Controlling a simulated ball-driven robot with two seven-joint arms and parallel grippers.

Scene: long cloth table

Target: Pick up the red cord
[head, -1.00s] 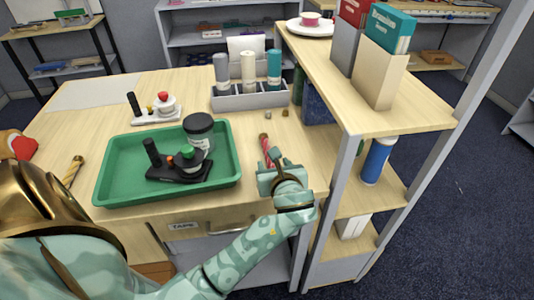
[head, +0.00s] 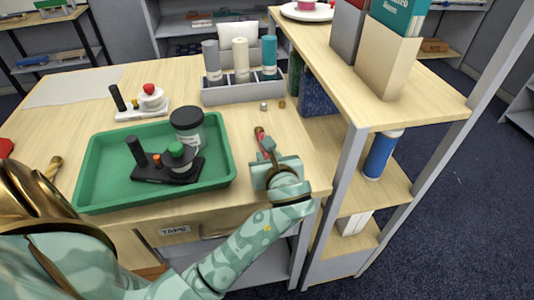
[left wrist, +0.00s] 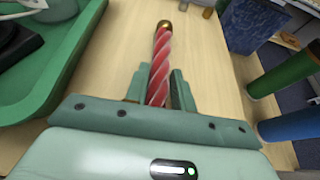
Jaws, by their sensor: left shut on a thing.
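The red cord (head: 262,142) lies on the wooden table to the right of the green tray. In the left wrist view the cord (left wrist: 160,58) is a twisted red and pink length with a brass-coloured end pointing away from me. My left gripper (head: 268,156) is at the cord's near part, close to the table. In the left wrist view my left gripper's fingers (left wrist: 157,88) stand on either side of the cord and are shut on it. The cord's near end is hidden by the gripper. My right gripper is not in view.
The green tray (head: 84,180) holds a dark stand and a lidded jar (head: 187,125). A grey rack (head: 243,94) with several cylinders stands behind. A gold cord (head: 54,168) lies left of the tray. A shelf unit (head: 350,170) stands close on the right.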

